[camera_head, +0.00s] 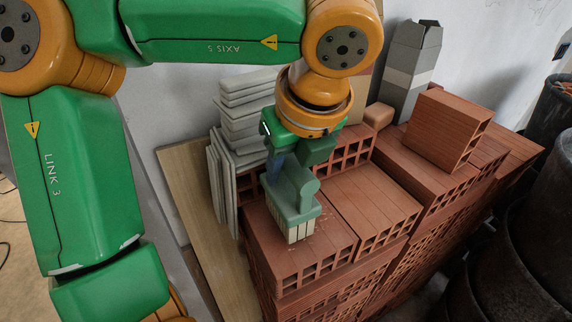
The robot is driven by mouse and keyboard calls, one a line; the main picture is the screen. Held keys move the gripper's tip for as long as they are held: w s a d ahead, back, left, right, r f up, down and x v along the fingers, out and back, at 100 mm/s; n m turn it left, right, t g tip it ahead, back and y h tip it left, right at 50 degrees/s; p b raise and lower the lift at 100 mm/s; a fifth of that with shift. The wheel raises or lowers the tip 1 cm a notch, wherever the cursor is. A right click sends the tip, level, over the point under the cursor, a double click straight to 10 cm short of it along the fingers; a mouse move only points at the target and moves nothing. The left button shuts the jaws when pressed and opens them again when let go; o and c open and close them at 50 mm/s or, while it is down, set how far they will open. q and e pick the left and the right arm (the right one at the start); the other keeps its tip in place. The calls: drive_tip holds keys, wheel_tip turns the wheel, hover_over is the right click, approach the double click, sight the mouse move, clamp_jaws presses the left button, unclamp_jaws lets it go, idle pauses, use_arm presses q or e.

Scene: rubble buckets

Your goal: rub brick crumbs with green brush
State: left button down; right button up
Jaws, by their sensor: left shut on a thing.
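My left gripper (287,148) comes down from above and is shut on the handle of a green brush (291,202). The brush is upright, with its pale bristles (299,232) down at the top of a hollow red brick (290,254) at the near left of the stack. Small pale crumbs (318,238) lie on that brick around the bristles. Whether the bristles press on the surface is hard to tell. The brush hides part of the brick top. My right gripper is not in view.
More red bricks (375,203) form the stack, and one brick (447,130) stands higher at the right. Grey tiles (243,112) are piled behind at the left. A grey box (408,68) stands at the back. Dark buckets (520,250) stand at the right.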

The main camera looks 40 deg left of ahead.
sight(294, 199)
use_arm(q)
drive_tip(key=shift+f+b, duration=0.65)
drive_tip(key=d, duration=0.1)
drive_tip(key=s+d+p, duration=0.1)
drive_tip(key=shift+s+d, duration=0.15)
drive_tip(key=shift+d, duration=0.2)
drive_tip(key=shift+s+d+f, duration=0.1)
drive_tip(key=shift+d, duration=0.2)
drive_tip(key=shift+r+p, duration=0.8)
